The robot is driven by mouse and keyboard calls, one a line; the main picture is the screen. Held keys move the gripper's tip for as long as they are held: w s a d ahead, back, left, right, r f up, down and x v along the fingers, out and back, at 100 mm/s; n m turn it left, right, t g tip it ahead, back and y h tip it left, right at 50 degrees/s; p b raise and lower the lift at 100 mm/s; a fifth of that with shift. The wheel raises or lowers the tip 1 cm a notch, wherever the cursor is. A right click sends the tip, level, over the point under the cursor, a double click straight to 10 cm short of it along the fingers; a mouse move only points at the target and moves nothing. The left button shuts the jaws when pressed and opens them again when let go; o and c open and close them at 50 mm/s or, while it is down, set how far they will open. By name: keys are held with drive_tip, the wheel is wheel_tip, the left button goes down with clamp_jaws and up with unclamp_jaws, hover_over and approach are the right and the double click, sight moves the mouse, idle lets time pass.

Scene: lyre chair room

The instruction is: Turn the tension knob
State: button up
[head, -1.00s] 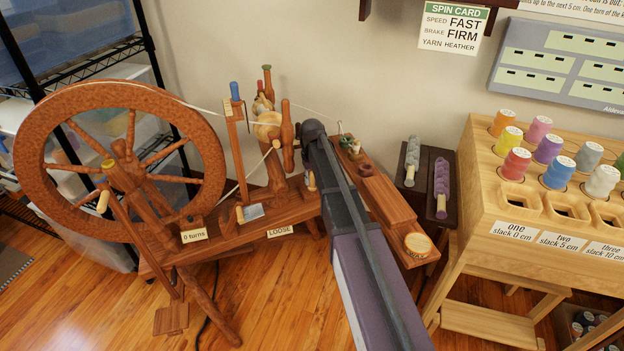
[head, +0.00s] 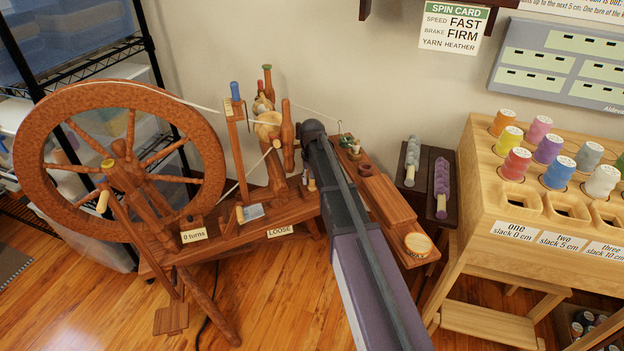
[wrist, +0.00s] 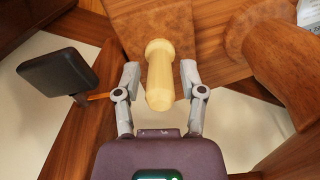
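A pale turned wooden knob (wrist: 160,75) stands out from a brown wooden block in the wrist view. My gripper (wrist: 160,78) is open, with one finger on each side of the knob. Gaps show between the knob and both fingers. In the head view the spinning wheel (head: 72,95) stands at left, and my arm hides my gripper. A small peg (head: 311,185) shows beside my arm, but I cannot tell if it is the same knob.
A spin card (head: 453,28) on the wall reads speed fast, brake firm, yarn heather. A wooden stand (head: 480,190) with several coloured spools is at right. A dark block (wrist: 58,75) is left of my gripper in the wrist view. Wire shelving (head: 95,60) stands behind the wheel.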

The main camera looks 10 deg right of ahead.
drive_tip(key=shift+n, duration=0.3)
idle(0.4)
drive_tip(key=n, duration=0.5)
wheel_tip(320, 180, up, 14)
drive_tip(key=r+p, duration=0.1)
drive_tip(key=p, duration=1.4)
drive_tip(key=s+r+m+p, duration=0.2)
drive_tip(key=s+r+p, duration=1.1)
drive_tip(key=s, duration=0.1)
drive_tip(key=shift+s+a, duration=0.15)
drive_tip(key=shift+s, duration=0.2)
drive_tip(key=shift+r, duration=0.1)
drive_tip(key=shift+s, duration=0.1)
drive_tip(key=s+r+m+p, duration=0.2)
drive_tip(key=s+r+p, duration=0.9)
drive_tip(key=shift+s+m, duration=0.2)
drive_tip(key=shift+m, duration=0.1)
drive_tip(key=shift+w+a, duration=0.1)
idle(1.2)
